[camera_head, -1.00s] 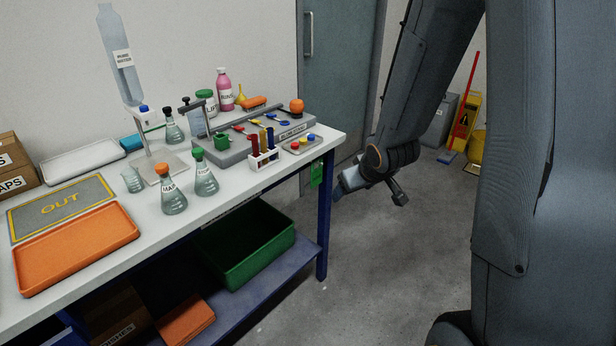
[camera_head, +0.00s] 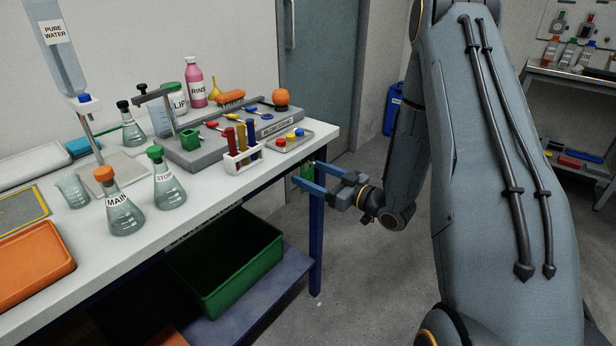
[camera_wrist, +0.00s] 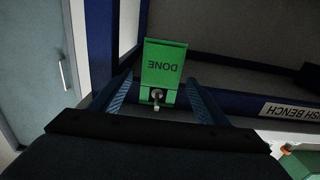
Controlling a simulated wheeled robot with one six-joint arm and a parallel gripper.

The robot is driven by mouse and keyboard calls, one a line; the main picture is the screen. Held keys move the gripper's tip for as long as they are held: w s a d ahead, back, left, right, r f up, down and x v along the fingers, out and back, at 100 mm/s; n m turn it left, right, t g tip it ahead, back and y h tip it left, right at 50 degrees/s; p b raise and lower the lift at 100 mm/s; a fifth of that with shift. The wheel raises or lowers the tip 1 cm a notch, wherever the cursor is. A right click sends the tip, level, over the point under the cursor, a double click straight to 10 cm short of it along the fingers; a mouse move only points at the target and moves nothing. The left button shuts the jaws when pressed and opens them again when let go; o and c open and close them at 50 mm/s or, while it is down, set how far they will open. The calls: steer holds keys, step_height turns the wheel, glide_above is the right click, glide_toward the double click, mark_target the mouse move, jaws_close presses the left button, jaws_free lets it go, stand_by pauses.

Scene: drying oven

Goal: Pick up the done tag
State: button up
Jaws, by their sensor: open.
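The done tag is a green rectangular plate. In the wrist view the done tag (camera_wrist: 162,68) shows the word DONE upside down and hangs at a small metal peg on the bench end. In the head view the done tag (camera_head: 308,177) is partly hidden by my fingers. My gripper (camera_head: 305,172) is open, its two blue fingers pointing at the bench end beside the tag. In the wrist view my gripper (camera_wrist: 159,80) has one finger on each side of the tag's lower part. The fingers look apart from the tag.
The white bench (camera_head: 225,205) carries flasks, a test tube rack (camera_head: 242,156), a small tray (camera_head: 290,140) and a grey board near this end. A blue bench leg (camera_head: 316,240) stands just below the tag. A green bin (camera_head: 225,275) sits on the lower shelf. Floor to the right is open.

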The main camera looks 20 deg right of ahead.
steer(key=x, duration=0.6)
steer(key=shift+r, duration=0.1)
steer(key=shift+s, duration=0.1)
steer(key=shift+c, duration=0.5)
steer(key=c, duration=1)
